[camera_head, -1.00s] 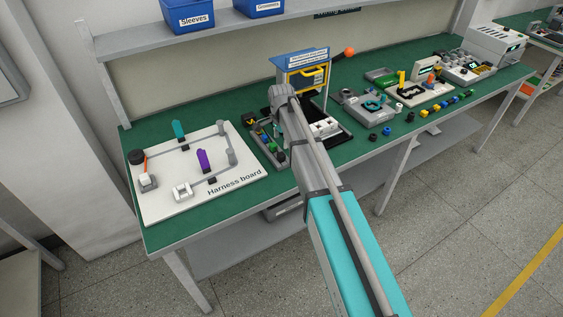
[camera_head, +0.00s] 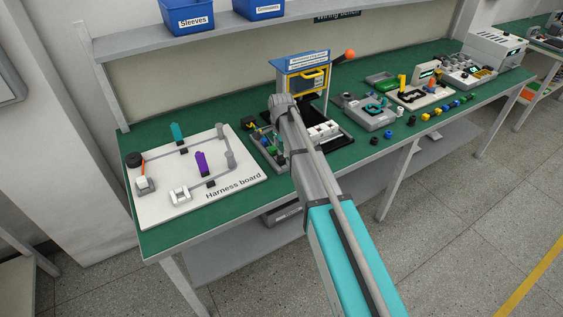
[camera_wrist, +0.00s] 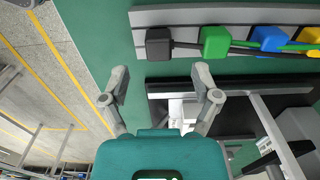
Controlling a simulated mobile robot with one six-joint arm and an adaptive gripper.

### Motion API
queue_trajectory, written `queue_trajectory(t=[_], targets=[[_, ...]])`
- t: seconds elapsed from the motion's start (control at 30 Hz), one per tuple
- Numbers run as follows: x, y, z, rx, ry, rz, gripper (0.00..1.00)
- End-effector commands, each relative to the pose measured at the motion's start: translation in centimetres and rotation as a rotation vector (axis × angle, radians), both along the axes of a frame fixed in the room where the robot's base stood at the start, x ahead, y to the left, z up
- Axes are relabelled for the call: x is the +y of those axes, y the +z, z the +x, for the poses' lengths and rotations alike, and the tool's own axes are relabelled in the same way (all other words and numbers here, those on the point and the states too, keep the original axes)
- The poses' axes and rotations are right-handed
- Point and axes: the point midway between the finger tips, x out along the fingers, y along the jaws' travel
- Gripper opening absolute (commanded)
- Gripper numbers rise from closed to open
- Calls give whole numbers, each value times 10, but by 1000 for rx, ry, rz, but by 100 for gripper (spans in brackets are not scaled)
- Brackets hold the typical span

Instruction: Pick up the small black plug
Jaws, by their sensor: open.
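A small black plug (camera_wrist: 158,43) sits at the left end of a grey tray (camera_wrist: 180,17) in the wrist view. A dark cable runs from it to the right, towards a green plug (camera_wrist: 215,41). My gripper (camera_wrist: 161,78) is open and empty. Its two fingertips are apart, below the black plug in the picture and on either side of its column. They do not touch it. In the head view the plug tray (camera_head: 262,152) lies just left of my arm, which hides my fingers; I cannot clearly make out the black plug there.
Blue (camera_wrist: 269,38) and yellow plugs continue the row to the right. A black frame (camera_wrist: 195,83) lies beside the tray. The harness board (camera_head: 225,190) is left of the tray, and a blue-topped stand (camera_head: 300,60) rises behind my arm. Loose small parts lie to the right.

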Motion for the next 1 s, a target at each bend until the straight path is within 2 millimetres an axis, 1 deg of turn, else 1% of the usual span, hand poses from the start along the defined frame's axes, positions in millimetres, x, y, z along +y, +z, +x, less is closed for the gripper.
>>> queue_trajectory(t=[0.3, 0.6, 0.77, 1.0], targets=[[0, -25, -1, 0, 0, 0, 80], [0, -45, -1, 0, 0, 0, 80], [0, -49, -1, 0, 0, 0, 80], [0, -49, -1, 0, 0, 0, 80]])
